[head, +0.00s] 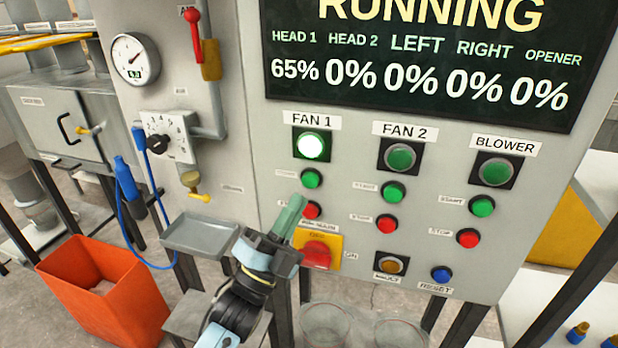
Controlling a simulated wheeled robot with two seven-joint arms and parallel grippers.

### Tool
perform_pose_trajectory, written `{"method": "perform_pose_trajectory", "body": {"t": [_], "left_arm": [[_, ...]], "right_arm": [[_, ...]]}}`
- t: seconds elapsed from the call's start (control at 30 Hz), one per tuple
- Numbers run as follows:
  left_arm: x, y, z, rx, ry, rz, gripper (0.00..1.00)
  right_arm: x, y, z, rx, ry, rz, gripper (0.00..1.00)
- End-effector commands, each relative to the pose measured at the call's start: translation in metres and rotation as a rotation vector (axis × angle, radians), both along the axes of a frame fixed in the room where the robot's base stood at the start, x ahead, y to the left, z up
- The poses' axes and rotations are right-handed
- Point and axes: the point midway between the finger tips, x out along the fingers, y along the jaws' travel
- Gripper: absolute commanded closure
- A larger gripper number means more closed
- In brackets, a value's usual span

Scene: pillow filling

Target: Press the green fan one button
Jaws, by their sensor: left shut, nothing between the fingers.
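The green FAN 1 button (312,179) sits on the grey control panel (345,180), below the FAN 1 lamp (312,146), which glows bright whitish green. My left gripper (297,204) reaches up from the bottom of the view, its greenish fingers shut and empty. Its tips appear just below and left of the green button; I cannot tell the depth gap to the panel. The fingers partly cover the red FAN 1 stop button (314,211) and its label. My right gripper is not in view.
FAN 2 buttons (393,192) and BLOWER buttons (481,206) lie to the right. The display (430,60) reads RUNNING, HEAD 1 65%. A small metal tray (199,236) and orange bin (100,290) are left.

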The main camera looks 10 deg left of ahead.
Motion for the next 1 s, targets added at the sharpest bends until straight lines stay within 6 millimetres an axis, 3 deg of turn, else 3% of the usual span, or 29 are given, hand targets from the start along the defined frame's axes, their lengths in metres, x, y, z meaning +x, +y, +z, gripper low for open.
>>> {"method": "perform_pose_trajectory", "body": {"t": [0.27,0.87,1.0], "left_arm": [[-0.019,0.001,0.001,-0.001,-0.001,0.000,1.00],[-0.019,0.001,0.000,-0.002,0.002,0.000,1.00],[-0.016,0.006,-0.009,-0.031,0.090,0.005,1.00]], "right_arm": [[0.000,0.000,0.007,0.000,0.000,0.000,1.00],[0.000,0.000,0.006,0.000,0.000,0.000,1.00],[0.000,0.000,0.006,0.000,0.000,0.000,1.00]]}}
